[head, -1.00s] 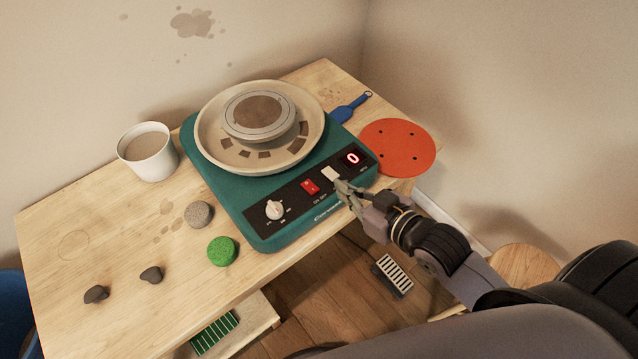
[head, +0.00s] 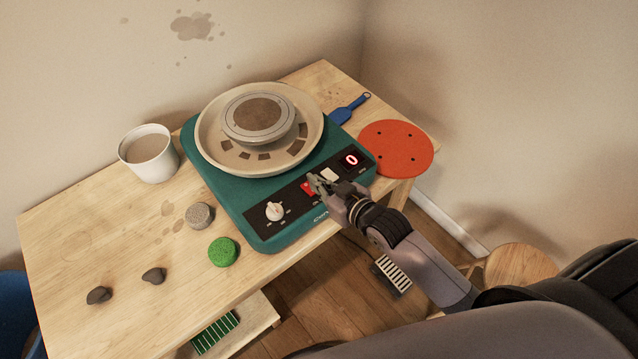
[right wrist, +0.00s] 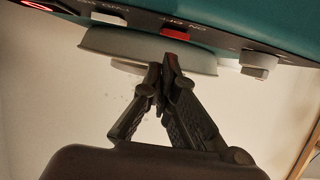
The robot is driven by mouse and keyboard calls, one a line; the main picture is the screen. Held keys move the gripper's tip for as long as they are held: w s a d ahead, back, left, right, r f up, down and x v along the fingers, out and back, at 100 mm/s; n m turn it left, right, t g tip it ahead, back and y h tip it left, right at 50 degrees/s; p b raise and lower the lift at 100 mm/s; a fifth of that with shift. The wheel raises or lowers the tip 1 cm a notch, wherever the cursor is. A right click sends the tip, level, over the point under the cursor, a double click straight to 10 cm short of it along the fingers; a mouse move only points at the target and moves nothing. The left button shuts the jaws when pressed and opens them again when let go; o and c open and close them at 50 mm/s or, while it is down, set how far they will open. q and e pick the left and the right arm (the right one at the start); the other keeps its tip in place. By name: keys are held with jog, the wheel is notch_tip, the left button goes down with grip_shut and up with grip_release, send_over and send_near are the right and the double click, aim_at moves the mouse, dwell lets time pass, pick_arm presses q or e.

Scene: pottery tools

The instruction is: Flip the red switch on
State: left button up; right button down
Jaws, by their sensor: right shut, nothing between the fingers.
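The red switch (head: 306,188) sits on the black front panel of the green pottery wheel (head: 228,199), between a white knob (head: 274,211) and a white switch (head: 329,174). My right gripper (head: 316,182) is shut and empty, with its fingertips at the red switch and partly covering it. In the right wrist view, the red switch (right wrist: 177,35) shows just beyond the closed fingertips (right wrist: 166,62); I cannot tell whether they touch it. The switch's on or off position is not clear. My left gripper is not in view.
A red display (head: 351,160) shows a 0. A white cup (head: 148,152), a green sponge (head: 223,251) and dark stones (head: 153,275) stand to the left. An orange disc (head: 396,147) lies at the right, near a blue tool (head: 349,108). A foot pedal (head: 393,273) is below.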

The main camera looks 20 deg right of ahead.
jog(key=shift+s+f, duration=0.1)
jog(key=shift+f, duration=0.4)
jog(key=shift+f, duration=0.1)
